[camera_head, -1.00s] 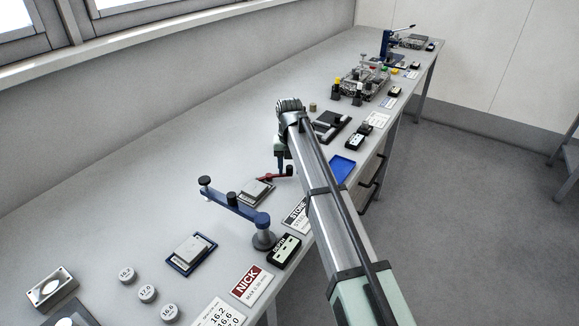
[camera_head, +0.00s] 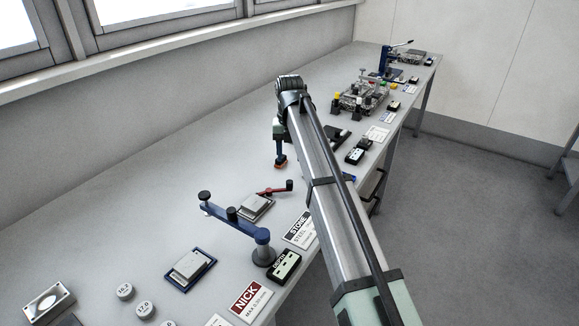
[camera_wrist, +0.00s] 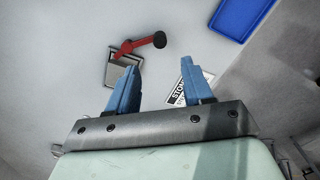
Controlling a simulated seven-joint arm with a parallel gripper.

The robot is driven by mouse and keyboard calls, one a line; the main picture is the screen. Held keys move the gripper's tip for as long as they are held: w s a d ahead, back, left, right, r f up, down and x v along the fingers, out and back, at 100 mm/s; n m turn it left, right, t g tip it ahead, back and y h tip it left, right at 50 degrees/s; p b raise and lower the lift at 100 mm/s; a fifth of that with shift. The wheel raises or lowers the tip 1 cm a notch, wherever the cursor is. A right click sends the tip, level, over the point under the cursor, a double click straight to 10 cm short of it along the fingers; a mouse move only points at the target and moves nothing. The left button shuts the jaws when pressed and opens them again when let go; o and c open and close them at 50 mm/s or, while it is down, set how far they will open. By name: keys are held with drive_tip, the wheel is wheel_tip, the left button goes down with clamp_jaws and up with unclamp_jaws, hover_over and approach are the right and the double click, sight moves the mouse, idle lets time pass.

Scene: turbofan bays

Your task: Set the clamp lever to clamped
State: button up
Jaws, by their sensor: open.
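The clamp lever (camera_head: 275,189) is a red bar with a dark knob at its right end, lying across a small grey plate block (camera_head: 255,207) on the bench. In the wrist view the red lever (camera_wrist: 132,46) lies ahead of the fingertips, with its black knob (camera_wrist: 160,39) pointing right. My gripper (camera_head: 281,163) hangs above the bench, beyond the lever in the head view. Its two blue fingers (camera_wrist: 160,77) are spread apart with nothing between them, not touching the lever.
A blue arm fixture (camera_head: 235,218) with black knobs stands nearer on the bench. A blue tray (camera_wrist: 240,14) is right of the lever in the wrist view. The bench behind the lever is clear.

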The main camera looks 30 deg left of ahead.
drive_tip(key=shift+r, duration=1.45)
drive_tip(key=shift+c, duration=0.5)
